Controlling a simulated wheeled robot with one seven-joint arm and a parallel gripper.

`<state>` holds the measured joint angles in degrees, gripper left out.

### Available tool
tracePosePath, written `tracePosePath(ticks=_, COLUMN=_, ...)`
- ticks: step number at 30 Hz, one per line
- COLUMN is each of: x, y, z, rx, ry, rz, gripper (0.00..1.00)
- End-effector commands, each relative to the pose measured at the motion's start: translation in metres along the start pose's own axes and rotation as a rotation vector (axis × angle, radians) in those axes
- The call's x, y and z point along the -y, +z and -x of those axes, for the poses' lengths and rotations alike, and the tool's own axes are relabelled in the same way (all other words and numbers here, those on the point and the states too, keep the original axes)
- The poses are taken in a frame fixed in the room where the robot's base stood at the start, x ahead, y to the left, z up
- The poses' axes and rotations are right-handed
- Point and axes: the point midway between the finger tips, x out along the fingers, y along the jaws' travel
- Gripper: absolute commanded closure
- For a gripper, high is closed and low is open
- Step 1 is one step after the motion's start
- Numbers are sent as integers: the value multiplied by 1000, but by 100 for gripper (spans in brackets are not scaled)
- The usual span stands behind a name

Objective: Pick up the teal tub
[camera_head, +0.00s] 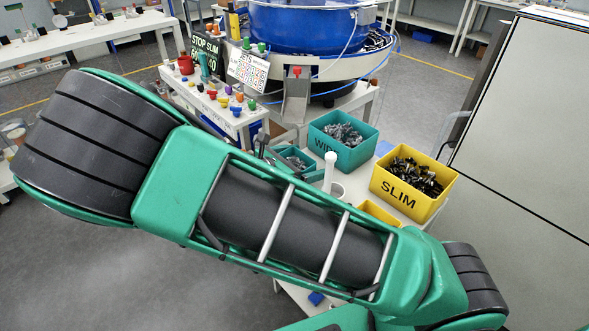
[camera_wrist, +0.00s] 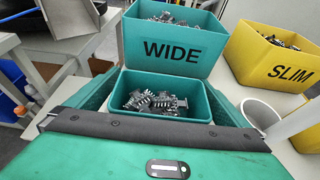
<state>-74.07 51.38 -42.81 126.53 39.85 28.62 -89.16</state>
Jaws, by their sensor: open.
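The small teal tub (camera_wrist: 196,90) holds grey metal connectors and stands in front of the larger teal WIDE box (camera_wrist: 165,45) in the wrist view. In the head view the tub (camera_head: 288,152) is partly hidden behind my arm. My gripper (camera_wrist: 165,82) is open, with a green finger to the left and another to the right of the tub. I cannot tell whether either finger touches it. The dark front edge of my gripper's body hides the tub's lower front. In the head view my gripper is mostly hidden by my arm.
A yellow SLIM box (camera_head: 405,190) of dark parts stands right of the WIDE box (camera_head: 340,142). A white cup (camera_wrist: 260,113) is close to the tub's right. A smaller yellow bin (camera_head: 378,212) lies nearer. A blue bowl feeder (camera_head: 300,30) stands behind with its metal chute.

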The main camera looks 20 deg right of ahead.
Motion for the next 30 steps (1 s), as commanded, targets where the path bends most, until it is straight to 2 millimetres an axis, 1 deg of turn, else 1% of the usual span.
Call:
tracePosePath(ticks=1, x=0, y=0, z=0, rx=0, ry=0, rz=0, gripper=0)
tracePosePath(ticks=2, x=0, y=0, z=0, rx=0, ry=0, rz=0, gripper=2)
tracePosePath(ticks=3, x=0, y=0, z=0, rx=0, ry=0, rz=0, gripper=12)
tracePosePath(ticks=5, x=0, y=0, z=0, rx=0, ry=0, rz=0, gripper=26)
tracePosePath(ticks=6, x=0, y=0, z=0, rx=0, ry=0, rz=0, gripper=36)
tracePosePath(ticks=7, x=0, y=0, z=0, rx=0, ry=0, rz=0, gripper=43)
tracePosePath(ticks=8, x=0, y=0, z=0, rx=0, ry=0, rz=0, gripper=46)
tracePosePath(ticks=17, x=0, y=1, z=1, rx=0, ry=0, rz=-1, gripper=45)
tracePosePath(ticks=22, x=0, y=9, z=4, rx=0, ry=1, rz=-1, gripper=45)
tracePosePath(ticks=26, x=0, y=25, z=10, rx=-2, ry=1, rz=-3, gripper=45)
tracePosePath(ticks=29, x=-1, y=44, z=17, rx=-3, ry=3, rz=-4, gripper=45)
tracePosePath(ticks=30, x=-1, y=53, z=21, rx=-4, ry=3, rz=-5, gripper=45)
